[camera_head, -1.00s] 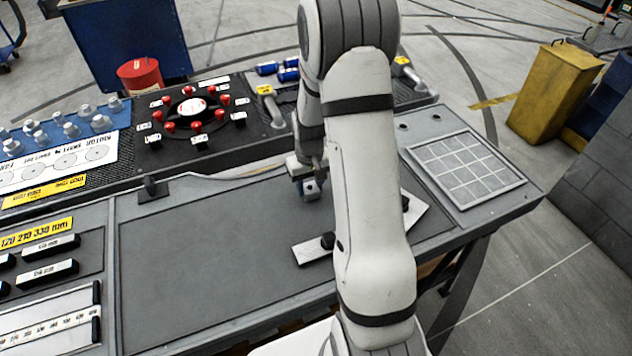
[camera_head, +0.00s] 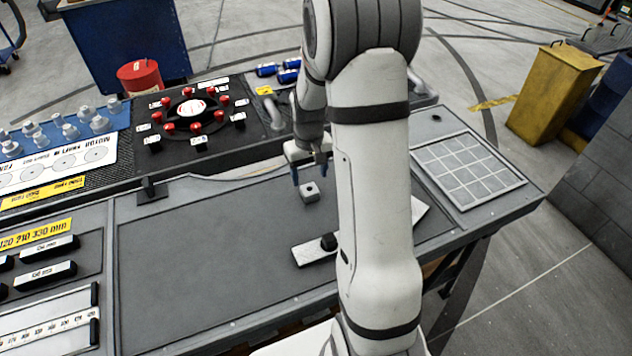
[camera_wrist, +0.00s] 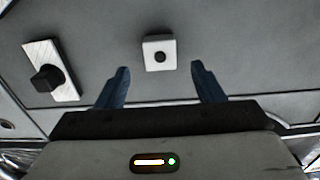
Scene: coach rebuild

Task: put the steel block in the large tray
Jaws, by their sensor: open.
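The steel block (camera_head: 310,192) is a small pale cube with a dark round hole in its top. It lies flat on the wide dark grey panel of the bench, which looks like the large tray (camera_head: 200,260), near its far edge. In the wrist view the block (camera_wrist: 159,41) sits beyond the fingertips, roughly midway between them and apart from both. My gripper (camera_head: 308,174) is open and empty above the block, and its blue fingers (camera_wrist: 160,80) are spread wide. My arm hides part of the panel's right side.
A pale plate with a black knob (camera_head: 307,254) lies nearer on the panel, partly behind my arm. A gridded pale panel (camera_head: 467,170) is at right. The panel's left part is clear.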

